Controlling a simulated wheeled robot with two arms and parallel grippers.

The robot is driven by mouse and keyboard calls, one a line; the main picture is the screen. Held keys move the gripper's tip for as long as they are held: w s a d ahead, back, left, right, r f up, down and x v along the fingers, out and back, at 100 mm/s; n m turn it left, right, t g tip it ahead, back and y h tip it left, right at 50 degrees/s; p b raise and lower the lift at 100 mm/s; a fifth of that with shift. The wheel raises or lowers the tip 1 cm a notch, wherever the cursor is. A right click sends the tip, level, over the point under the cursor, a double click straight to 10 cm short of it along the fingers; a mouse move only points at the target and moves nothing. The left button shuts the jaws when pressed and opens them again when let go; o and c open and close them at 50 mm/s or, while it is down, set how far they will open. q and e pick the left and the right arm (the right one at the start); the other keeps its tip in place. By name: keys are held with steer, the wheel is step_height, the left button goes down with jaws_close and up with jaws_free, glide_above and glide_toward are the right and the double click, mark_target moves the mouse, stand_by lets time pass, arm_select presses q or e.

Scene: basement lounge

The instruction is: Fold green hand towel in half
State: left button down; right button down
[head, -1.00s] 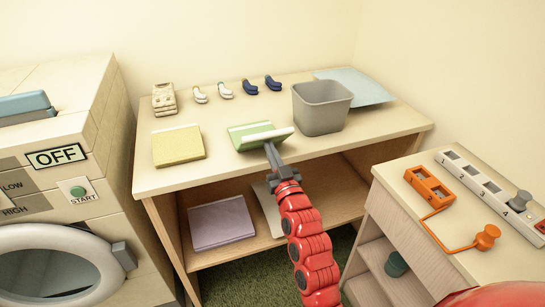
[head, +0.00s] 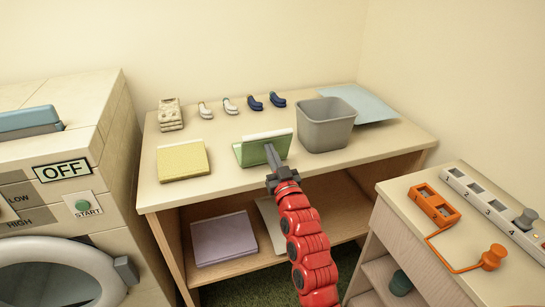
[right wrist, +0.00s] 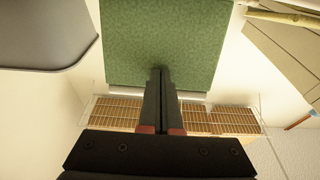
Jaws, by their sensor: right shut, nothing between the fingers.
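The green hand towel (head: 252,155) is on the tabletop between the yellow cloth and the grey bin. Its near part stands tilted up, with a pale edge along the top and its green face toward me. My right gripper (head: 270,150) is shut and empty, with its fingertips at the towel's near green face. In the right wrist view the shut fingers (right wrist: 161,75) lie in front of the green towel (right wrist: 165,40), which fills the upper middle. I cannot tell whether they touch it. My left gripper is not in view.
A yellow folded cloth (head: 182,161) lies left of the towel and a grey bin (head: 326,127) stands right. A blue cloth (head: 365,104), a patterned stack (head: 170,115) and several sock-like items (head: 255,103) are behind. A lilac cloth (head: 223,240) lies on the lower shelf.

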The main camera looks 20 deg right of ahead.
mark_target(267, 141)
steer(key=shift+r+b+x, duration=0.15)
steer(key=shift+b+x, duration=0.15)
steer(key=shift+x, duration=1.2)
steer(key=shift+r+b+x, duration=0.2)
steer(key=shift+b+x, duration=0.05)
steer(key=shift+x, duration=1.2)
steer(key=shift+w+f+b, duration=0.2)
steer(key=shift+w+b, duration=0.8)
steer(key=shift+w, duration=0.55)
steer(key=shift+w+r+b, duration=0.4)
steer(key=shift+r+b, duration=0.05)
steer(key=shift+r, duration=0.05)
